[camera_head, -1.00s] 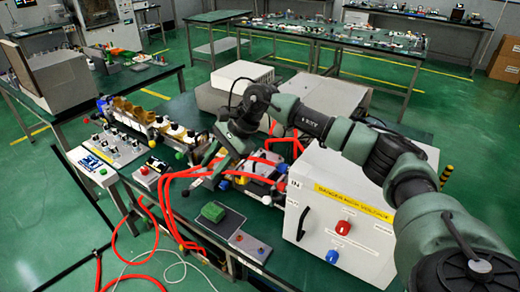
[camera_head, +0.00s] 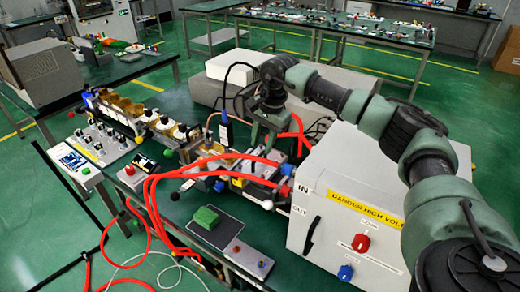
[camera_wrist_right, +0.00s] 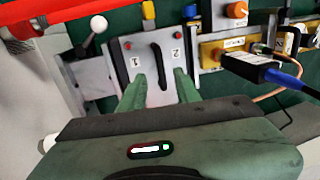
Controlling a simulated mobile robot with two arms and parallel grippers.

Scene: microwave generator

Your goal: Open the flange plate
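The flange plate (camera_wrist_right: 125,58) is a grey metal plate with a black bar handle (camera_wrist_right: 159,66), labels 1 and 2, and red buttons in the right wrist view. In the head view it seems to lie just below my right gripper (camera_head: 264,146), partly hidden by the fingers and red hoses. In the right wrist view my right gripper (camera_wrist_right: 159,80) is open. Its two green fingers point at the plate, one on each side of the handle's lower end. I cannot tell whether they touch the plate. My left gripper is not in view.
Red hoses (camera_head: 180,166) curve across the bench left of the plate. A white high-voltage box (camera_head: 330,190) stands close on the right. A ball-ended lever (camera_wrist_right: 88,35) and a blue-cabled connector (camera_wrist_right: 255,68) flank the plate. A green block (camera_head: 206,217) lies in front.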

